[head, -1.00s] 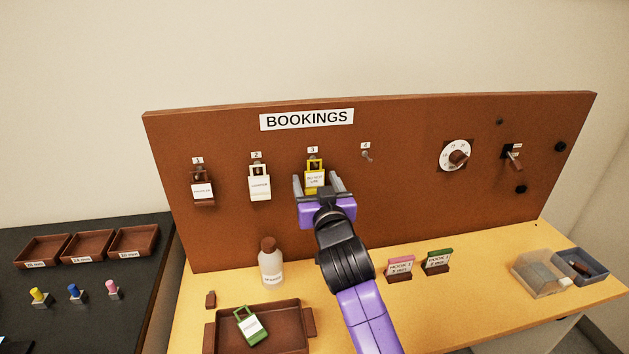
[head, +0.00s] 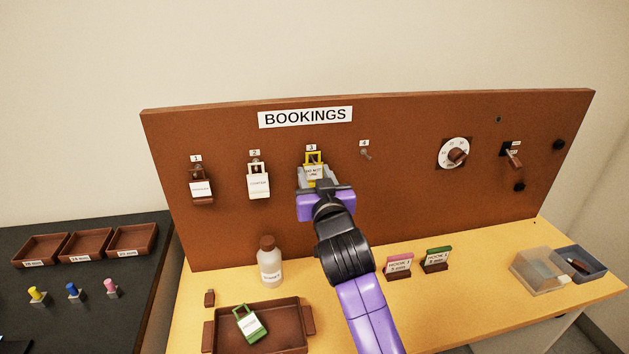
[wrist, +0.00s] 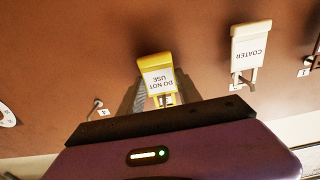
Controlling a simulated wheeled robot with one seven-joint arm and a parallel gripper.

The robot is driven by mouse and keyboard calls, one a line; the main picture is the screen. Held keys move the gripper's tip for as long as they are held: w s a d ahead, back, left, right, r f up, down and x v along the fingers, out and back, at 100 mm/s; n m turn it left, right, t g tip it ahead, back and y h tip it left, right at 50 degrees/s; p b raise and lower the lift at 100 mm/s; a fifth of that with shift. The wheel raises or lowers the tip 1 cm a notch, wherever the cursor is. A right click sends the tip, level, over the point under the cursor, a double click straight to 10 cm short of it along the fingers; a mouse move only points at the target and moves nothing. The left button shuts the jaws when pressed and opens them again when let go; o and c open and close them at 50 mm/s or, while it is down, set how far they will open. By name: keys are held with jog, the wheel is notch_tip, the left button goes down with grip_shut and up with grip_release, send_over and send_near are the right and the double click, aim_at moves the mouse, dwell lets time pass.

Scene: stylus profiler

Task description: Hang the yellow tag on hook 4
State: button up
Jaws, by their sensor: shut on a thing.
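The yellow tag (head: 313,160), with a white "DO NOT USE" label, is at hook 3 on the brown board, its loop at the hook. It also shows upside down in the wrist view (wrist: 156,76). My gripper (head: 322,180) is shut on the yellow tag, with a finger on each side of it in the wrist view (wrist: 157,90). Whether the loop still bears on hook 3 is hard to tell. Hook 4 (head: 367,155) is bare, just right of hook 3 under its number label; the wrist view shows it at the left (wrist: 96,106).
A brown tag (head: 201,188) hangs on hook 1 and a white tag (head: 258,183) on hook 2. A dial (head: 455,153) and a switch (head: 513,156) sit on the board's right. Below are a bottle (head: 270,266) and a tray (head: 290,313) holding a green tag (head: 250,323).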

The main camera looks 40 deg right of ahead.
jog(key=v, duration=1.8)
jog(key=shift+r, duration=0.15)
